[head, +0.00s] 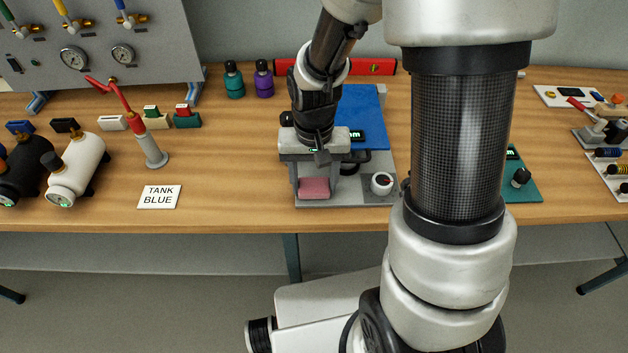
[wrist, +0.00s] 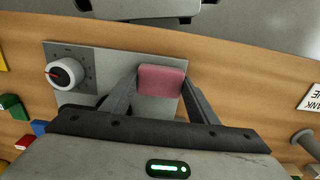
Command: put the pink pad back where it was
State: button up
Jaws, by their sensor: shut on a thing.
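The pink pad (head: 314,187) is a small soft-looking block at the front left of a grey plate (head: 345,201) on the wooden bench. In the wrist view the pink pad (wrist: 161,80) sits between the two fingers of my gripper (wrist: 160,86), which touch its sides. My gripper (head: 313,186) points down over the plate, shut on the pad. I cannot tell whether the pad rests on the plate or is held just above it. A white knob with a red mark (head: 382,183) is right of the pad; it also shows in the wrist view (wrist: 66,73).
A blue panel (head: 368,103) and a small green display lie behind my gripper. The "TANK BLUE" card (head: 159,197) lies to the left, with a red-handled pump (head: 149,150) behind it. A teal board (head: 522,181) is to the right. The bench's front edge is close to the plate.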

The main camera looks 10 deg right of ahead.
jog(key=shift+f, duration=0.1)
jog(key=o, duration=0.9)
jog(key=shift+o, duration=0.2)
